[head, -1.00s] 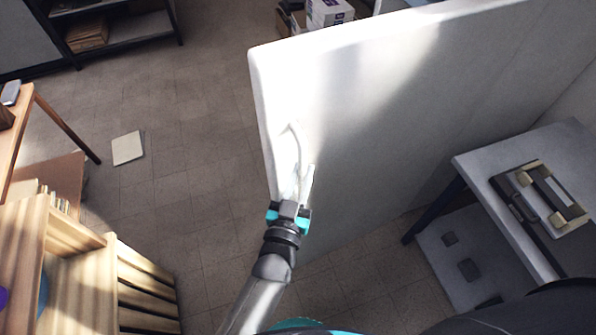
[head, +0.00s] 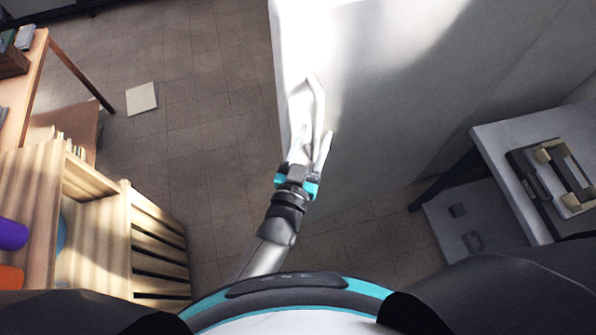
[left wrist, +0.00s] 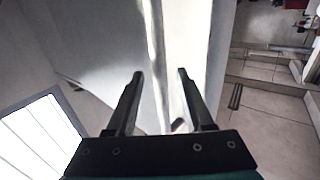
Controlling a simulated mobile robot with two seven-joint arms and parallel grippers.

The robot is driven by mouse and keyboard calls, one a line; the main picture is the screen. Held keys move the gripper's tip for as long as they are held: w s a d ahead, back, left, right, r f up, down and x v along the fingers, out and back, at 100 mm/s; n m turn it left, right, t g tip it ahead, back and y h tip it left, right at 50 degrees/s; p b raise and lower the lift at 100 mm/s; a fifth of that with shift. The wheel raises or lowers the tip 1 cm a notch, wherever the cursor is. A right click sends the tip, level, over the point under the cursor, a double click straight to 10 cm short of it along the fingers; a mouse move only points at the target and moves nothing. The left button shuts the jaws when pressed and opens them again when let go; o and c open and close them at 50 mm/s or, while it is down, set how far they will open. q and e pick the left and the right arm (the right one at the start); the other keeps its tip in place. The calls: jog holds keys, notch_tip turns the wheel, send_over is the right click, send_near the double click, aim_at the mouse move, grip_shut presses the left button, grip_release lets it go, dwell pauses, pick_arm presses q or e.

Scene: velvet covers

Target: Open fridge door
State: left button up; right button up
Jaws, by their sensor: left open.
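The fridge (head: 400,115) is a large white upright body in the upper middle of the head view. Its pale curved handle (head: 317,92) stands out near the left edge of the white face. My left gripper (head: 310,140) is open at the lower part of the handle, its fingers overlapping it in this view. In the left wrist view the two fingers (left wrist: 160,74) are spread, with a bright vertical strip of the white fridge front (left wrist: 100,50) between and beyond them. Whether the fingers touch the handle I cannot tell. My right gripper is not in view.
A grey table (head: 500,140) with a dark and cream case (head: 552,175) stands at the right. Wooden shelving (head: 95,250) and a wooden table (head: 38,70) are at the left. A pale square (head: 141,98) lies on the floor. Open floor (head: 215,150) lies between.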

pick_arm(q)
jog(key=v, duration=1.3)
jog(key=shift+s+b, duration=0.2)
jog(key=shift+b, duration=0.2)
jog(key=shift+a, duration=0.1)
